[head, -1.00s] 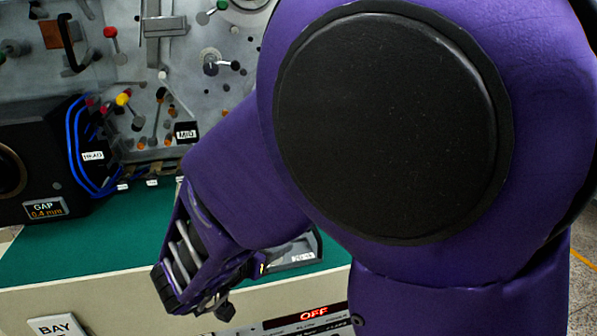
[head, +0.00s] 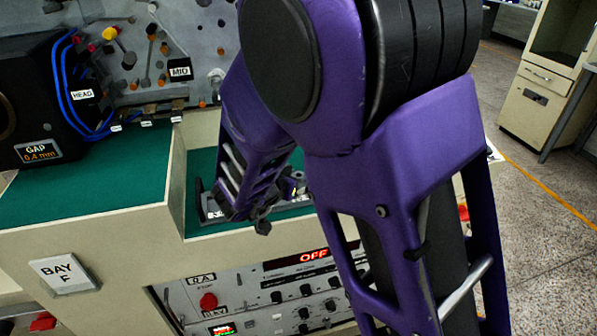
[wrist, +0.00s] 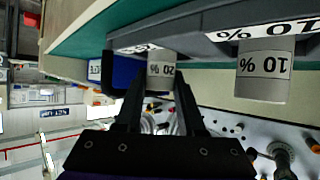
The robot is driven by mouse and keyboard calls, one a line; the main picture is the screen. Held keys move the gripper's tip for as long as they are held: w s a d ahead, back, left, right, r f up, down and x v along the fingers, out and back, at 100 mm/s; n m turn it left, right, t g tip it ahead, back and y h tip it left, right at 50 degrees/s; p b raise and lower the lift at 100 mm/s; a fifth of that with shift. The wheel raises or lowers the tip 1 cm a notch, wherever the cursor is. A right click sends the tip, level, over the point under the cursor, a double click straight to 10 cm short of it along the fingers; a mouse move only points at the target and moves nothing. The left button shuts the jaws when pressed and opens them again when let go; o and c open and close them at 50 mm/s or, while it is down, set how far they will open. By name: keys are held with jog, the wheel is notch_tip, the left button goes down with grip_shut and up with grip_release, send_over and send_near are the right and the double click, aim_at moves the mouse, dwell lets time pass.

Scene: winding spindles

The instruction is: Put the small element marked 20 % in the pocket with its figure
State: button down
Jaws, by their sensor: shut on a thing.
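My gripper (wrist: 158,85) is shut on the small grey element marked 20 % (wrist: 160,56), whose white label reads upside down in the wrist view. The held element is at the dark grey tray (wrist: 185,36), beside a partly visible rim label that seems to read 20 %. I cannot tell whether its base is inside the pocket or just above it. A second grey element marked 10 % (wrist: 264,85) stands at the tray behind its 10 % rim label. In the head view my arm hides most of the tray (head: 213,207) and the held element.
The tray lies in a green-floored recess with cream walls (head: 173,190). A black box labelled GAP 0.4 mm (head: 40,130) with blue cables stands at left. A panel with knobs and a sign MID (head: 180,70) rises behind. Controls (head: 300,290) sit below the front edge.

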jog(key=shift+f, duration=0.15)
jog(key=c, duration=0.5)
grip_release()
jog(key=shift+s+a+r, duration=0.15)
jog(key=shift+s+r, duration=0.05)
jog(key=shift+r, duration=0.2)
jog(key=p+v, duration=0.2)
jog(key=v, duration=0.9)
jog(key=shift+s+p, duration=0.2)
jog(key=shift+p, duration=0.15)
